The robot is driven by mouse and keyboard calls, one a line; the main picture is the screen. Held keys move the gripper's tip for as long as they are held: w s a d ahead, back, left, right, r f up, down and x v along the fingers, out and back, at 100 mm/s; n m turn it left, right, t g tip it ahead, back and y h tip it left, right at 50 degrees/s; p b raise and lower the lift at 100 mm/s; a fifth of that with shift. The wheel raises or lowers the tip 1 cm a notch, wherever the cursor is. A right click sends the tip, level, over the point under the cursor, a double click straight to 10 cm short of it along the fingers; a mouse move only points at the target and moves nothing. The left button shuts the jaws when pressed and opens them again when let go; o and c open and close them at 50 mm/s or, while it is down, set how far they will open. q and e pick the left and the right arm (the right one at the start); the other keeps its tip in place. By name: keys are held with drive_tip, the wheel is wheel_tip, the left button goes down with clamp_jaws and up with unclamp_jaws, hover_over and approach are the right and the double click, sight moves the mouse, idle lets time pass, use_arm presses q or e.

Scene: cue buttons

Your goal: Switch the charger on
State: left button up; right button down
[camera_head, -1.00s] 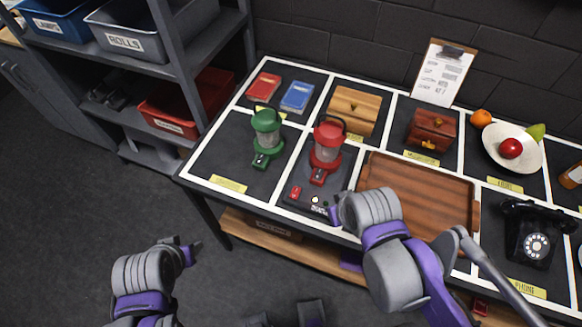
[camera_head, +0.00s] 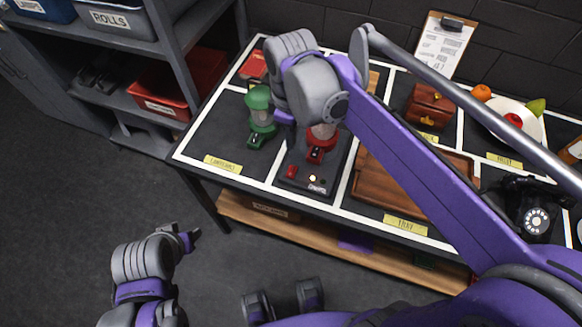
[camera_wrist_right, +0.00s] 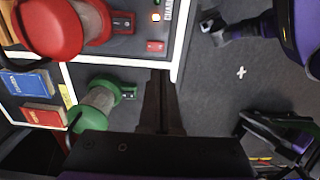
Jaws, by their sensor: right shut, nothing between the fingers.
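The charger (camera_head: 300,186) is a dark base on the table with the red lantern (camera_head: 322,132) standing on its back part. Its front shows a red switch (camera_head: 292,171) and a bright round light. My right wrist hides part of the red lantern in the head view. My left gripper (camera_head: 192,238) hangs off the table's front; its fingers are unclear.
A wooden tray (camera_head: 375,192) lies right of the charger. A dark red box (camera_head: 428,106), a fruit bowl (camera_head: 535,128) and a black phone (camera_head: 535,210) stand further right. Shelves with bins (camera_head: 165,105) stand left. The floor before the table is clear.

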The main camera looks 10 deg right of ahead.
sight(291, 175)
drive_tip(key=shift+f, duration=0.1)
use_arm(q)
drive_tip(key=shift+s+f+b, duration=0.15)
drive_tip(key=shift+f+b, duration=0.45)
drive_tip(key=shift+f, duration=0.05)
use_arm(e)
wheel_tip(291, 175, down, 14)
drive_tip(key=shift+r, duration=0.1)
